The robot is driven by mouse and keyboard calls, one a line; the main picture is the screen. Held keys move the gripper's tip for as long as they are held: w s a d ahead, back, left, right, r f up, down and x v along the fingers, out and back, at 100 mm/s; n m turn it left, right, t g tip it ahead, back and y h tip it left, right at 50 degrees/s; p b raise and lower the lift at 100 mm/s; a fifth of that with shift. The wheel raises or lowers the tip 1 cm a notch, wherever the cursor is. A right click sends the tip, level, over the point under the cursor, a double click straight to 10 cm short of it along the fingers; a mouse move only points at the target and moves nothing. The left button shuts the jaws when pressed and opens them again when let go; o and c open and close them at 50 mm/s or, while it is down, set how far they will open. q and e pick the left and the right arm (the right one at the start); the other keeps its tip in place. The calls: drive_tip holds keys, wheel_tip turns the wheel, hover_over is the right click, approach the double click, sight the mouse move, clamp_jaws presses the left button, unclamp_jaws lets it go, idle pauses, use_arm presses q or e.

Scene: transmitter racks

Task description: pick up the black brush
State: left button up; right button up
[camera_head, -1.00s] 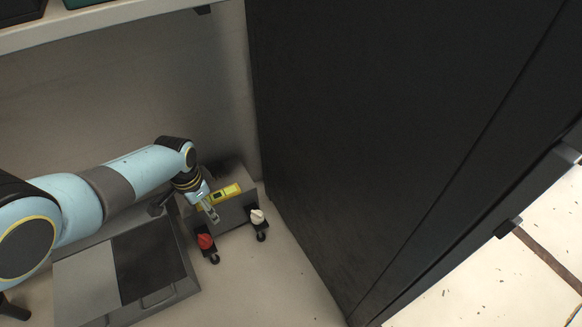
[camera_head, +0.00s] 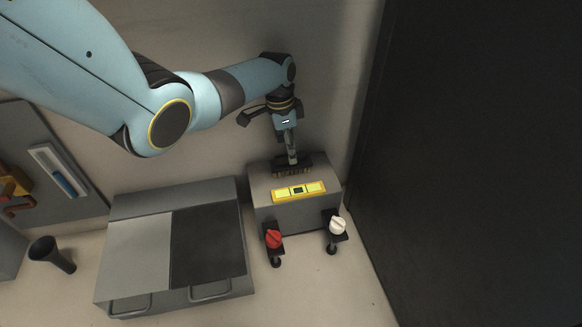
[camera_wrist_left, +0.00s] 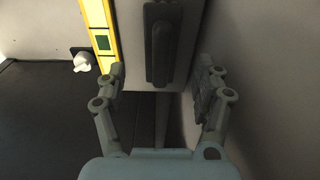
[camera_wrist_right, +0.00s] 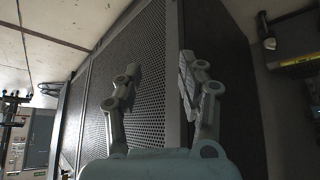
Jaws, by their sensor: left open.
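The black brush (camera_head: 292,164) with brown bristles sits on top of a small grey box (camera_head: 297,215), at its back edge, in the head view. My left gripper (camera_head: 291,150) points down right over the brush. In the left wrist view my left gripper (camera_wrist_left: 155,85) is open. The dark, long brush handle (camera_wrist_left: 160,45) shows ahead, in the gap between the fingers and apart from both. My right gripper (camera_wrist_right: 158,75) shows only in its own wrist view. It is open and empty, facing a perforated dark cabinet.
A yellow device (camera_head: 299,191) lies on the grey box in front of the brush. A red knob (camera_head: 273,239) and a white knob (camera_head: 337,225) stand at its front. A larger grey case (camera_head: 140,250) is to the left. A tall black cabinet (camera_head: 470,160) closes the right side.

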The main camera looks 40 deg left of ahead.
sight(280, 164)
use_arm(q)
drive_tip(key=shift+d+f+b, duration=0.1)
drive_tip(key=shift+f+b, duration=0.6)
drive_tip(key=shift+f, duration=0.25)
wheel_tip(280, 164, down, 2)
drive_tip(key=shift+w+b, duration=0.15)
drive_tip(key=shift+b, duration=0.7)
drive_tip(key=shift+w+d+f+b, duration=0.1)
drive_tip(key=shift+f+b, duration=0.3)
drive_tip(key=shift+f, duration=0.2)
drive_tip(key=shift+w+f, duration=0.1)
use_arm(e)
drive_tip(key=shift+s+a+f+t, duration=0.15)
drive_tip(key=shift+f+t, duration=0.15)
drive_tip(key=shift+t, duration=0.65)
drive_tip(key=shift+w+a+f+t, duration=0.1)
drive_tip(key=shift+f+t, duration=0.25)
drive_tip(key=shift+t, duration=0.65)
drive_tip(key=shift+s+a+f+t, duration=0.15)
drive_tip(key=shift+f+t, duration=0.15)
drive_tip(key=shift+t, duration=0.65)
drive_tip(key=shift+w, duration=0.1)
use_arm(q)
drive_tip(key=c, duration=1.3)
